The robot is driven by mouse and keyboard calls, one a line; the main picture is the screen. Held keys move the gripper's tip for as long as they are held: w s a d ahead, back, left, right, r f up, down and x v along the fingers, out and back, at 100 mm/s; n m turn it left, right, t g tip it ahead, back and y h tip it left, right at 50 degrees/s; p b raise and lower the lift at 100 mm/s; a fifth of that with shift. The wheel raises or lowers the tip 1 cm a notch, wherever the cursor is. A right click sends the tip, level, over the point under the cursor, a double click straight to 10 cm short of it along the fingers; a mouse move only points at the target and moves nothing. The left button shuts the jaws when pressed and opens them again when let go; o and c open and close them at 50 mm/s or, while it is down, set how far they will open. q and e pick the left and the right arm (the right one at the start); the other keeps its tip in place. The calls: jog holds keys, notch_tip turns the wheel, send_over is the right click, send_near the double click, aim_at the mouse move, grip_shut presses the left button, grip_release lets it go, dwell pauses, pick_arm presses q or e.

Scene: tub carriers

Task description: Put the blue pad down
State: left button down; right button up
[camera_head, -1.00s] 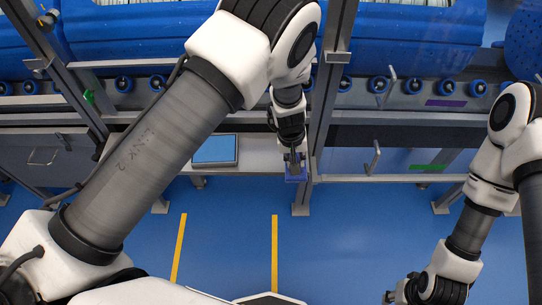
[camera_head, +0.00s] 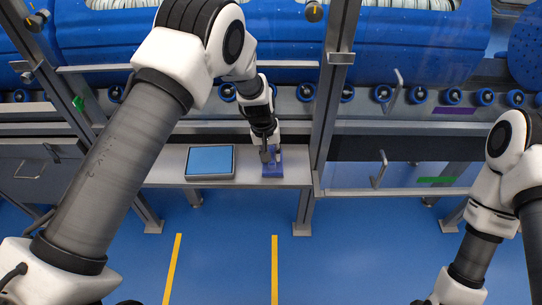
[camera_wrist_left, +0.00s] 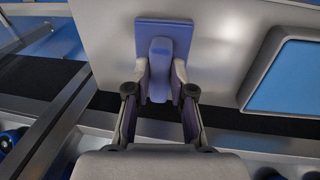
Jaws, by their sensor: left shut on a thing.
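The blue pad (camera_head: 273,172) is a small flat blue-purple plate with a raised grip in its middle. It is over the pale shelf (camera_head: 165,172), near the shelf's right end. My left gripper (camera_head: 270,154) reaches down from above and is shut on the pad's grip. In the left wrist view the two fingers close on both sides of the grip, and the pad (camera_wrist_left: 163,27) lies flat against the pale surface behind it. I cannot tell whether it touches the shelf or hovers just above. My right gripper is out of view below the bottom edge.
A tablet-like device with a light blue face (camera_head: 210,161) lies on the shelf left of the pad, with a gap between them. A grey upright post (camera_head: 330,95) stands close to the right. Blue rollers and a large blue tub (camera_head: 400,45) are behind.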

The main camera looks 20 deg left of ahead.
pick_arm(q)
jog(key=c, duration=1)
grip_release()
notch_tip(320, 180, up, 12)
jog(key=s+a, duration=0.1)
jog(key=a, duration=0.1)
jog(key=y+b, duration=0.1)
send_near(265, 165)
jog(key=s+a+f, duration=0.2)
jog(key=s, duration=0.2)
jog(key=s+a+f+m+g, duration=0.1)
jog(key=s+a+f, duration=0.3)
jog(key=s+f, duration=0.75)
jog(key=s+f+m, duration=0.1)
jog(key=s+f, duration=0.1)
jog(key=s, duration=1.5)
jog(key=shift+s+a+f+m+y, duration=0.2)
jog(key=shift+s+f+m+y, duration=0.1)
jog(key=shift+s+f+m, duration=0.1)
